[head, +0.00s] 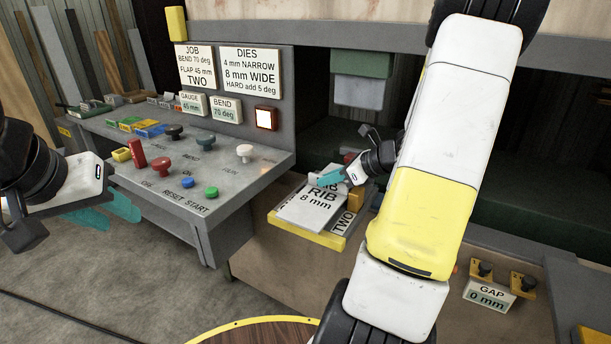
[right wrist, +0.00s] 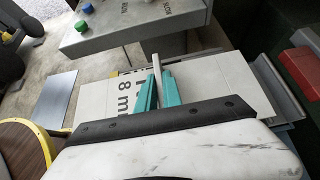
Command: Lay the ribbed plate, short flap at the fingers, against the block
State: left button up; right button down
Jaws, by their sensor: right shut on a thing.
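A pale plate marked "RIB 8 mm" (head: 312,208) lies on a yellow-edged stand marked "TWO" (head: 318,237), below my right gripper. In the right wrist view, my right gripper (right wrist: 157,92) is shut, its teal fingers on either side of a thin upright strip of the plate (right wrist: 215,82). I cannot tell for certain which part is the block; a small yellow block (head: 356,199) stands at the plate's right. My left gripper (head: 112,212) is open and empty, left of the console.
The grey console (head: 225,180) with buttons and knobs stands left of the plate. A green-and-grey tool (head: 358,80) hangs above the dark opening behind. A "GAP 0 mm" sign (head: 488,296) is at lower right. A round wooden top (head: 265,335) is at the front.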

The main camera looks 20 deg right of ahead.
jog(key=shift+w+d+f, duration=0.25)
jog(key=shift+w+d, duration=0.6)
jog(key=shift+d, duration=0.15)
jog(key=shift+w+d+f, duration=0.25)
jog(key=shift+w+d, duration=0.65)
jog(key=shift+d, duration=0.05)
jog(key=shift+w+d+f, duration=0.25)
jog(key=shift+w+d, duration=0.6)
jog(key=shift+d, duration=0.15)
jog(key=shift+d+f, duration=0.1)
jog(key=shift+f, duration=0.7)
jog(key=shift+w+d, duration=0.5)
jog(key=c, duration=0.9)
grip_release()
jog(key=shift+f, duration=0.15)
jog(key=shift+c, duration=0.2)
jog(key=shift+r, duration=2.55)
